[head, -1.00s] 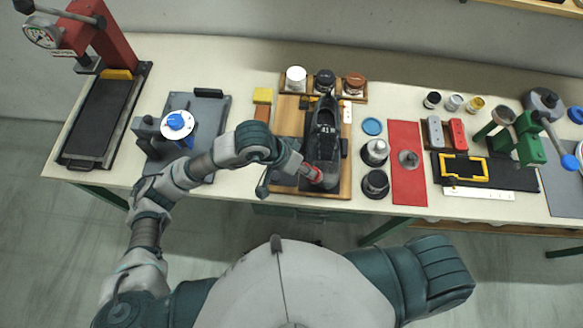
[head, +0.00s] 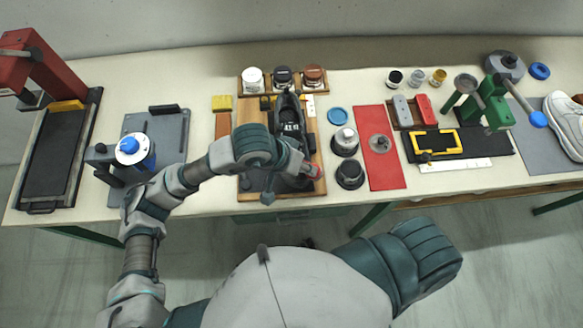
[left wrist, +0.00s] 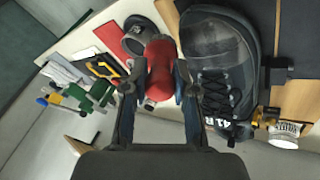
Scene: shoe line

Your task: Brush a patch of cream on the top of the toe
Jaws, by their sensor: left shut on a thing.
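A black lace-up shoe (head: 289,128) stands on a wooden board (head: 252,186), toe towards me. In the left wrist view the shoe (left wrist: 222,82) shows a dull greyish area on top of the toe (left wrist: 207,38). My left gripper (head: 308,171) is at the toe's right side and hides part of it in the head view. In the left wrist view the gripper (left wrist: 158,88) is shut on a red tool (left wrist: 160,66), beside the toe. The tool's working end is hard to see, and I cannot tell whether it touches the shoe. My right gripper is not in view.
White (head: 252,77), black (head: 283,77) and brown (head: 313,76) jars stand behind the shoe.

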